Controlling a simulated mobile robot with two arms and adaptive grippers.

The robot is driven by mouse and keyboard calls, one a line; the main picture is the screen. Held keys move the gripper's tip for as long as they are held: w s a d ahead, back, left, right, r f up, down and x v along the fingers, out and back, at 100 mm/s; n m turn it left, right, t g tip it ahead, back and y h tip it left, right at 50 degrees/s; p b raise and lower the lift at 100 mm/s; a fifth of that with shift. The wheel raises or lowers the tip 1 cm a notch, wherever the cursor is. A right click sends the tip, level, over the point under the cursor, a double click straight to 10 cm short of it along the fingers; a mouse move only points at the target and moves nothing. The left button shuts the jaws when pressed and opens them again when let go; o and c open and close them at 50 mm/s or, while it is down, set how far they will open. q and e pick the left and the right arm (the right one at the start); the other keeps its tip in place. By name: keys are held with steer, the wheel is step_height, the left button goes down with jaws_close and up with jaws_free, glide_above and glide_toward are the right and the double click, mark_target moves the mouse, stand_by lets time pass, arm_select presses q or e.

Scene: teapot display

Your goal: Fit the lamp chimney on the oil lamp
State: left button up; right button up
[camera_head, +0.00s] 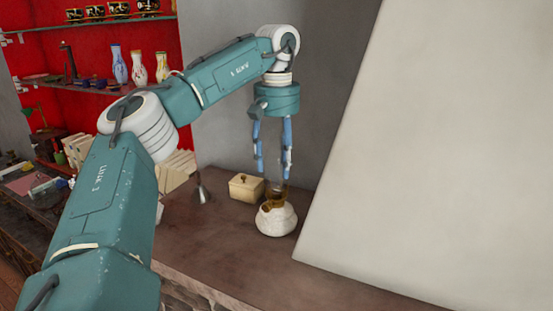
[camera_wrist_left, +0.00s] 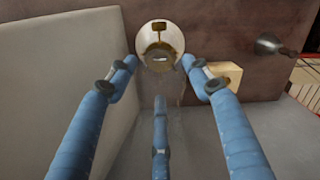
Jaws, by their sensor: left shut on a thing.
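The oil lamp (camera_head: 276,220) has a round, whitish body and stands upright on the brown counter. Its brass burner (camera_head: 273,200) shows on top. In the wrist view the lamp (camera_wrist_left: 147,62) is seen from above, beyond the fingertips. My left gripper (camera_head: 272,176) points down above the lamp, its blue fingers closed around the clear glass lamp chimney. The chimney is only a faint, see-through shape between the fingers (camera_wrist_left: 162,84) in the wrist view. Whether its lower end touches the burner I cannot tell. My right gripper is not in view.
A large pale slanted panel (camera_head: 430,150) rises close on the right. Red shelves with vases (camera_head: 120,65) are at the back left.

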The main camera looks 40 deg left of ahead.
mark_target(276, 126)
arm_select(q)
steer(key=shift+f, duration=0.45)
steer(key=o, duration=1.4)
steer(key=shift+c, duration=0.2)
step_height(276, 126, up, 11)
steer(key=shift+f, duration=0.15)
steer(key=shift+w+r, duration=0.1)
steer(key=shift+r, duration=0.55)
steer(key=shift+f, duration=0.1)
